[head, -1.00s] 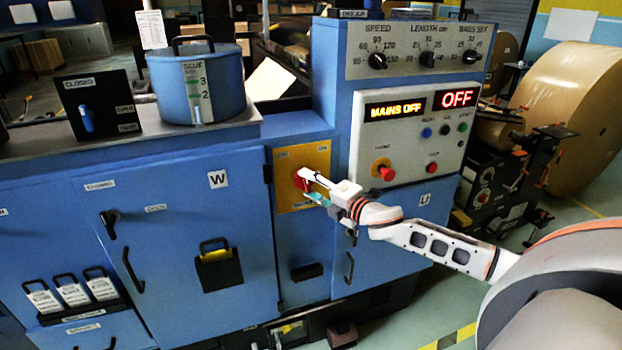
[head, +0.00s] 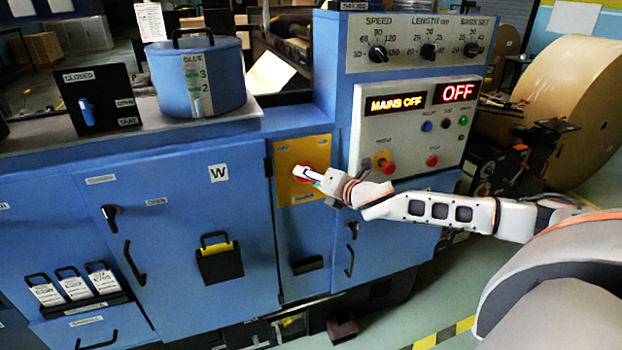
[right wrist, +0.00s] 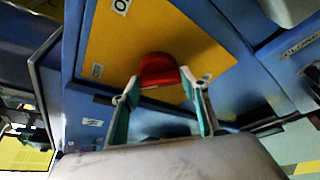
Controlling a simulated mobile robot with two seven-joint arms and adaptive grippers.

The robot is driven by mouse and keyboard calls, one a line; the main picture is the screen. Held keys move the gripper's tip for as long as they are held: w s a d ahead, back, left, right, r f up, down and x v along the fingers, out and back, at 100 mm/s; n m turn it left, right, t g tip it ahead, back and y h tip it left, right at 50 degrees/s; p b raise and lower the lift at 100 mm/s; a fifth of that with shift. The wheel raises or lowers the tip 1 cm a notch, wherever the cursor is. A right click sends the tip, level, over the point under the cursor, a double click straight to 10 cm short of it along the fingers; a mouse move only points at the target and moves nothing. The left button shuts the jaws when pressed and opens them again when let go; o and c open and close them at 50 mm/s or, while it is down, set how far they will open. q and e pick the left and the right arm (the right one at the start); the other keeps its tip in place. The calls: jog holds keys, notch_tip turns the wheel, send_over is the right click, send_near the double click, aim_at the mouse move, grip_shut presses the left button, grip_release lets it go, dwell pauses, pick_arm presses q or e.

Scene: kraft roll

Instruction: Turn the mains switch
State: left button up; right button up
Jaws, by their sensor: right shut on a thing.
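The mains switch is a red handle (right wrist: 158,71) on a yellow plate (head: 296,152) set in the blue machine front. My right gripper (head: 311,174) reaches in from the right and is at the handle. In the right wrist view my right gripper (right wrist: 160,98) has its two fingers on either side of the red handle, shut on it. In the head view the fingers hide part of the handle. The display (head: 395,103) reads MAINS OFF, and the red readout (head: 458,91) reads OFF. My left gripper is not in view.
A control panel (head: 407,162) with an emergency button (head: 384,164) and small push buttons is right of the switch. A glue pot (head: 193,78) stands on the machine top at left. A large kraft roll (head: 575,95) is at far right.

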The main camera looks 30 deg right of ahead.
jog(key=shift+f, duration=0.1)
jog(key=o, duration=0.8)
jog(key=shift+c, duration=0.2)
jog(key=o, duration=0.3)
jog(key=shift+o, duration=0.2)
jog(key=v, duration=1.2)
